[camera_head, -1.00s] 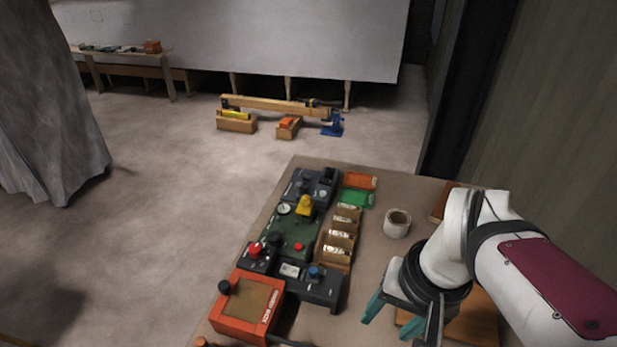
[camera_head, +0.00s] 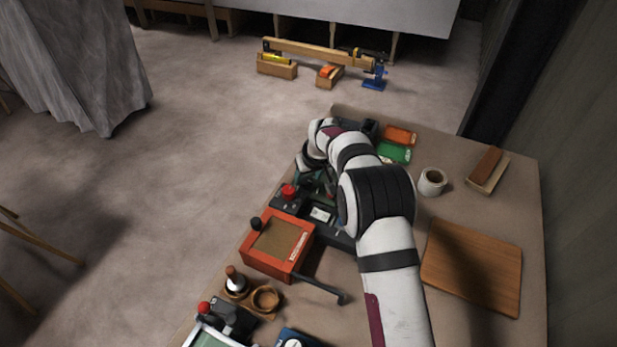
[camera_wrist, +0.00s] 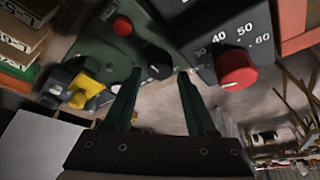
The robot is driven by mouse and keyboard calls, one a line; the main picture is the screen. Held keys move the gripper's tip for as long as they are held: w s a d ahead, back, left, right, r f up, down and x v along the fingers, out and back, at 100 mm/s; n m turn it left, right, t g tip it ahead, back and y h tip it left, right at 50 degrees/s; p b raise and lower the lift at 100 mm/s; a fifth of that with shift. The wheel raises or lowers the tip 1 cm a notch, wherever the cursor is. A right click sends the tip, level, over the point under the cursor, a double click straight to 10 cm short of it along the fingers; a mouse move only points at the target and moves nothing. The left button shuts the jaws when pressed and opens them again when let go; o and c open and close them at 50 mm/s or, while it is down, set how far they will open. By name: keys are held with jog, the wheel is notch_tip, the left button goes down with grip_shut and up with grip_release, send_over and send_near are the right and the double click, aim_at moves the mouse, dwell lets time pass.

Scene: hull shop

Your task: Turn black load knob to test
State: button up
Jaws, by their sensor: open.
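A black knob (camera_wrist: 157,66) sits on the dark green panel (camera_wrist: 110,48) in the wrist view; any marking beside it is not readable. My gripper (camera_wrist: 159,76) is open, with its two teal fingers pointing at the panel and one fingertip on each side of the knob in the picture. I cannot tell if they touch it. In the head view my arm covers most of the green panel, and this knob is hidden there. Only a little of my gripper (camera_head: 322,182) shows below the wrist.
Close by are a red knob (camera_wrist: 236,68) on a numbered dial, a red button (camera_wrist: 122,26) and a yellow knob (camera_wrist: 85,90). An orange box (camera_head: 278,245) with its own black knob (camera_head: 256,224) stands nearer.

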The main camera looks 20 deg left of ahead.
aim_at(307, 184)
jog(key=shift+x, duration=1.2)
grip_shut()
